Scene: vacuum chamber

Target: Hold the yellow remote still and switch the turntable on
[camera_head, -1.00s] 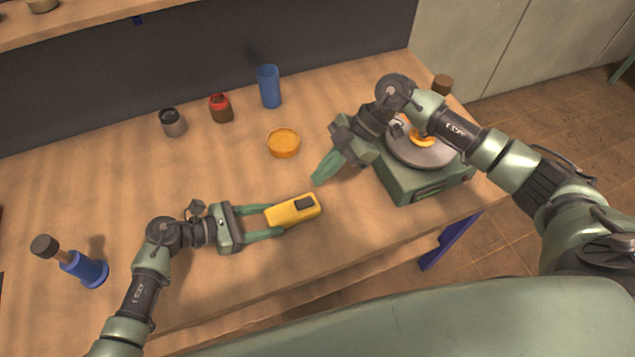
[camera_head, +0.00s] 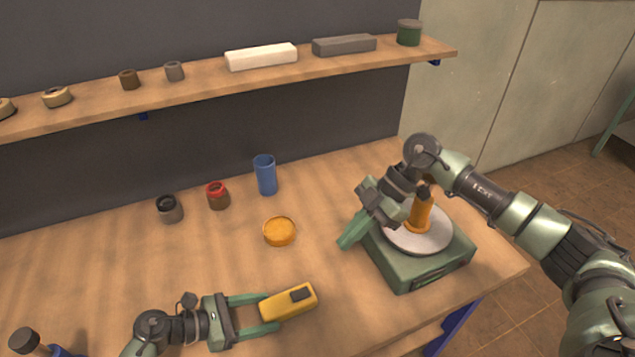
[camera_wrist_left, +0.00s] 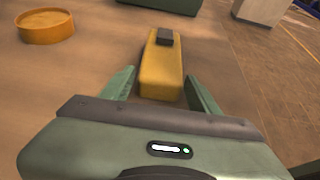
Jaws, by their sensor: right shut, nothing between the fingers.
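The yellow remote (camera_head: 284,304) lies on the table with a dark button block on its top. My left gripper (camera_head: 265,312) is open, its fingers on either side of the remote's near end; the left wrist view shows the remote (camera_wrist_left: 161,75) between the fingertips with gaps on both sides. The turntable (camera_head: 405,272) has a green base, a dark front panel and a grey round platter. My right gripper (camera_head: 346,238) is shut and empty, its fingertips pointing down just left of the turntable's base; I cannot tell whether they touch it. My right wrist hides part of the turntable.
An orange cylinder (camera_head: 420,214) with a dark top stands on the platter. An orange round dish (camera_head: 279,232), a blue cup (camera_head: 265,175), a red-topped jar (camera_head: 217,196) and a grey jar (camera_head: 169,210) stand behind the remote. A shelf (camera_head: 200,89) runs along the back wall.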

